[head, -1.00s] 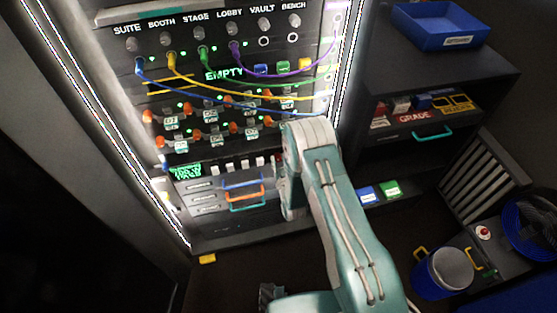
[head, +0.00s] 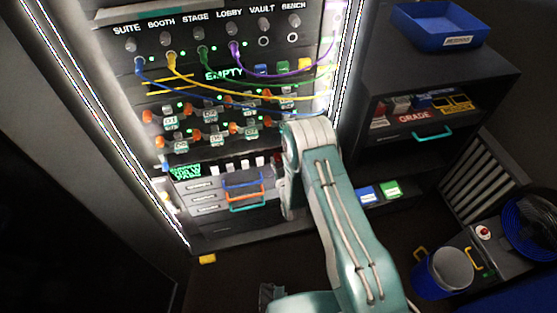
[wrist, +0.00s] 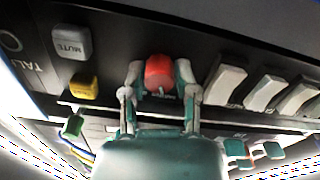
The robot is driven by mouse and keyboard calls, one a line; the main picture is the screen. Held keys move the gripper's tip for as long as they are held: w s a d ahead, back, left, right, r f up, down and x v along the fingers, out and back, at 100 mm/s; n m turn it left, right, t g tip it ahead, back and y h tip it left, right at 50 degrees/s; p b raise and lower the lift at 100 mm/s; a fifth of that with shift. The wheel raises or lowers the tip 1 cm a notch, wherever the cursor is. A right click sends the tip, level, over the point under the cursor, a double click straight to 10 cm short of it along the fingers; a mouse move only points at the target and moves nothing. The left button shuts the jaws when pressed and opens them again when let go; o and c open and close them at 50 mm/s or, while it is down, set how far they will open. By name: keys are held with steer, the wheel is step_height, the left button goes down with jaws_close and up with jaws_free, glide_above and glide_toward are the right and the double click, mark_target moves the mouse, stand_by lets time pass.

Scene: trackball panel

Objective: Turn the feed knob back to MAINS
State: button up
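In the wrist view, a round red knob (wrist: 158,70) sits on the dark panel face between the two fingers of my gripper (wrist: 159,78). The fingers lie close along both sides of it and look shut on it. A grey part shows just below the knob, partly between the fingers. I cannot read a MAINS mark or a pointer on it.
A grey MUTE button (wrist: 71,42) and a yellow button (wrist: 84,86) lie left of the knob. White fader caps (wrist: 224,84) stand close on the right. In the head view, cables hang above, and drawers with blue (head: 242,180) and orange handles are left of my arm.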

steer(key=shift+o, duration=1.1)
steer(key=shift+a, duration=0.1)
steer(key=v, duration=1.2)
